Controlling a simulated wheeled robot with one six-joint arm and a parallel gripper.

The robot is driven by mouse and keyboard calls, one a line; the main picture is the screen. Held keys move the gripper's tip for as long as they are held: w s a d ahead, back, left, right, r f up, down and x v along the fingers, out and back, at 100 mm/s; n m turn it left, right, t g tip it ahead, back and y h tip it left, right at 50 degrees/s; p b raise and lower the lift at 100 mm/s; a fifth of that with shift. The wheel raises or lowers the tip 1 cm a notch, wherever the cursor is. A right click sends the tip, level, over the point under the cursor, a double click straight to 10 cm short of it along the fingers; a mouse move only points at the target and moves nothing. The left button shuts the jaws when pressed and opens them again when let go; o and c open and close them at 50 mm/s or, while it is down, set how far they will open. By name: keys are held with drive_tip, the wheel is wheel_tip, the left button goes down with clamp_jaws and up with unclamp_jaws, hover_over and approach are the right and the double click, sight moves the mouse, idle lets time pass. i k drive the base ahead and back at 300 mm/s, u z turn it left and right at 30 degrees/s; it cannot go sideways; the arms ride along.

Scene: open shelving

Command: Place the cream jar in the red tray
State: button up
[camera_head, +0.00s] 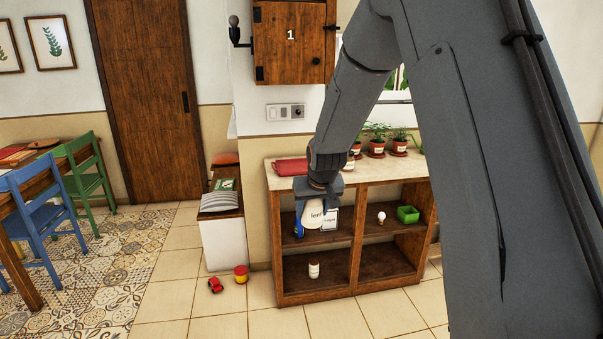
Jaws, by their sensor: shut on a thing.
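My gripper (319,197) points down in front of the shelving unit and is shut on a white jar (312,217) with dark lettering. The jar hangs in front of the upper left compartment. I take it for the cream jar, but the label is too small to read fully. A flat red tray (291,167) lies on the left end of the unit's pale top, up and left of my gripper. The inside of the tray is hard to make out.
The shelving unit (356,245) also bears a blue item (298,226), a white labelled item (331,218), a small white bottle (314,268), a green box (408,214) and potted plants (376,147). A red toy car (215,285) lies on the floor.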

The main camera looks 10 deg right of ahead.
sight(300, 168)
drive_tip(key=u, duration=0.7)
drive_tip(key=i, duration=1.45)
drive_tip(key=z, duration=0.65)
drive_tip(key=i, duration=0.7)
drive_tip(key=z, duration=0.7)
drive_tip(key=i, duration=0.5)
drive_tip(key=u, duration=0.05)
